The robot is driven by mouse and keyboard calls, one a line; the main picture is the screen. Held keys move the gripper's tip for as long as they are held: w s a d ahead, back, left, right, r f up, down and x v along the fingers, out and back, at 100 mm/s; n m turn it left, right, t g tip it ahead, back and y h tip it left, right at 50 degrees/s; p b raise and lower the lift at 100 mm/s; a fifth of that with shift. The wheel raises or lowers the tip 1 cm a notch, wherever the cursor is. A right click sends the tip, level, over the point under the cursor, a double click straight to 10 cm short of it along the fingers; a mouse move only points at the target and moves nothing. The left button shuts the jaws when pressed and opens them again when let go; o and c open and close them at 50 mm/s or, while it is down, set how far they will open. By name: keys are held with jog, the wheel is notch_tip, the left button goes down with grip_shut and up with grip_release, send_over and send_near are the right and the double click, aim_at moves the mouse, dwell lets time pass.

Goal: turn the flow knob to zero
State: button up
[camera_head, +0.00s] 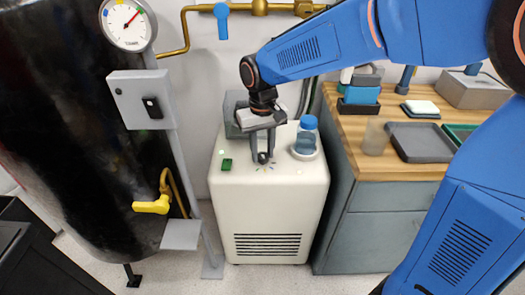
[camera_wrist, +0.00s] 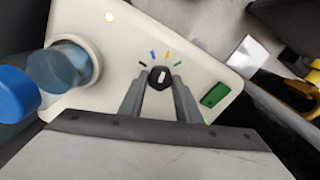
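The flow knob is a small dark round knob (camera_wrist: 161,78) with a short white mark on its face. It sits on the top of a cream cabinet (camera_head: 262,205), with black, blue, yellow and green tick marks fanned around one side. The knob also shows in the head view (camera_head: 263,158). My gripper (camera_head: 262,150) points down at it, with one finger on either side. In the wrist view my gripper's (camera_wrist: 160,84) fingertips are apart and close beside the knob. I cannot tell whether they touch it or which tick the white mark faces.
A blue-capped clear bottle (camera_head: 306,138) stands on the cabinet right of my gripper. A green rocker switch (camera_head: 227,164) is left of it. A dark tank with a gauge (camera_head: 127,24) stands left; a wooden workbench (camera_head: 385,168) is at right.

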jog(key=shift+n, duration=0.5)
jog(key=n, duration=0.7)
jog(key=shift+a, duration=0.1)
jog(key=n, duration=0.4)
jog(key=shift+s, duration=0.1)
jog(key=shift+n, duration=1.9)
jog(key=o, duration=1.1)
jog(key=shift+c, duration=0.2)
jog(key=shift+r, duration=0.1)
